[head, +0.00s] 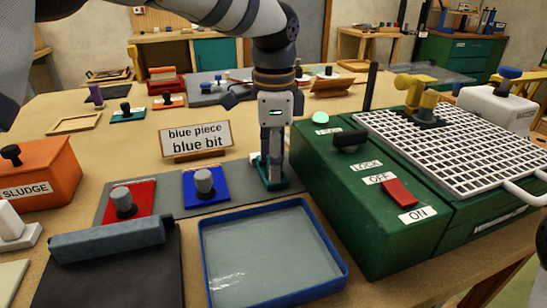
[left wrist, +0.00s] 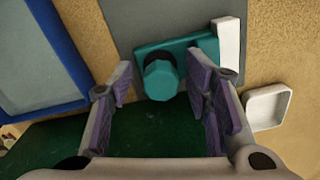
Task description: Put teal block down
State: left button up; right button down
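A teal block (head: 267,183) with a knob rests on the right end of the grey mat (head: 232,202), beside the green machine. My left gripper (head: 271,158) is directly over it, pointing down. In the left wrist view, the teal block (left wrist: 205,44) shows its faceted knob (left wrist: 161,79) between the purple-padded fingers, with a gap visible on both sides. The fingers are open. A red block (head: 142,205) and a blue block (head: 221,187), each with a grey knob, sit on the same mat to the left. My right gripper is not in view.
The green machine (head: 345,215) with switches and a white grid (head: 460,150) stands close on the right. A blue-rimmed tray (head: 204,250) lies in front. A sign reading "blue piece blue bit" (head: 197,138) stands behind the mat. An orange SLUDGE box (head: 45,170) is at left.

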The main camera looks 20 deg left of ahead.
pick_arm(q)
notch_tip(320, 180, up, 12)
jog(key=shift+b, duration=0.45)
jog(key=shift+r, duration=0.1)
